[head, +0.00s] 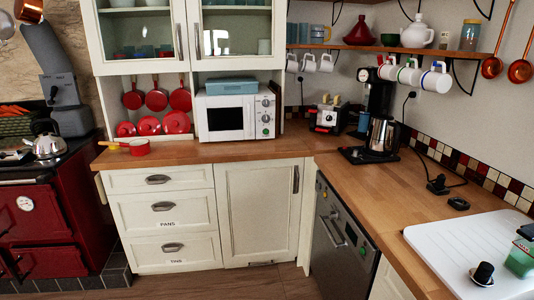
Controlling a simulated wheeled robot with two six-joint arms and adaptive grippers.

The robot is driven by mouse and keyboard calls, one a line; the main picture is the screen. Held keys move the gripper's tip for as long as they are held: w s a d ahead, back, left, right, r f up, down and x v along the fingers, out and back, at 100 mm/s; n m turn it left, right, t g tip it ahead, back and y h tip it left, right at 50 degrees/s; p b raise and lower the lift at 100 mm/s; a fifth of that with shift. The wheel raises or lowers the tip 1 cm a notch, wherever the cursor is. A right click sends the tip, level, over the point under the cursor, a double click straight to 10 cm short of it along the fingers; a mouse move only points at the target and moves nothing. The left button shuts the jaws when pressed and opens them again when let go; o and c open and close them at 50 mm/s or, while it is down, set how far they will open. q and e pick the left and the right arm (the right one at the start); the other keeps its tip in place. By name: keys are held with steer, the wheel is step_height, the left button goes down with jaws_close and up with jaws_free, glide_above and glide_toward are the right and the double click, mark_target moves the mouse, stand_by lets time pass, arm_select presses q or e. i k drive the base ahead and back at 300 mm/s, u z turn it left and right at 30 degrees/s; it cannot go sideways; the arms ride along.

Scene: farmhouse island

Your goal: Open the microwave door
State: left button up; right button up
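The microwave (236,117) is white and stands on the wooden counter, under the glass-fronted wall cabinet. Its door (225,119) has a dark window and looks shut. A panel with round knobs (265,118) is on its right side. A handle on the door is too small to make out. A blue-grey box (231,88) lies on top of the microwave. Neither of my grippers shows in the head view.
A red saucepan (139,147) stands on the counter left of the microwave. The counter (232,151) directly before the microwave is clear.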

mark_target(219, 118)
steer(key=i, duration=2.6)
steer(key=u, duration=0.75)
